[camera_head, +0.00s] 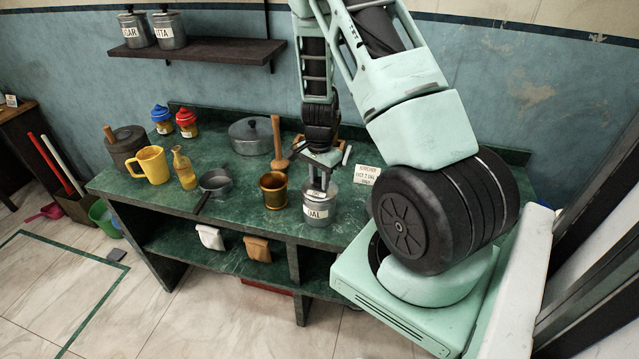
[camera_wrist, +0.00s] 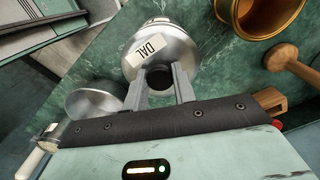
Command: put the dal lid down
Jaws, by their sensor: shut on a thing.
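The dal tin (camera_head: 320,216), a silver canister with a white DAL label, stands upright on the green counter near its front edge. My gripper (camera_head: 320,178) is directly above it, pointing down. In the wrist view my gripper (camera_wrist: 160,75) is shut on the dark knob of the dal lid (camera_wrist: 187,52), a round silver lid with its own DAL label. The lid is at the tin's mouth; I cannot tell whether it rests on the rim or hangs just above. The fingers hide part of the lid.
A brass pot (camera_head: 273,190) stands close left of the tin, with a wooden masher (camera_head: 278,145) behind. A small pan (camera_head: 215,182) lies farther left. A sign (camera_head: 366,175) stands to the right. A silver round thing (camera_wrist: 92,103) lies beside the tin in the wrist view.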

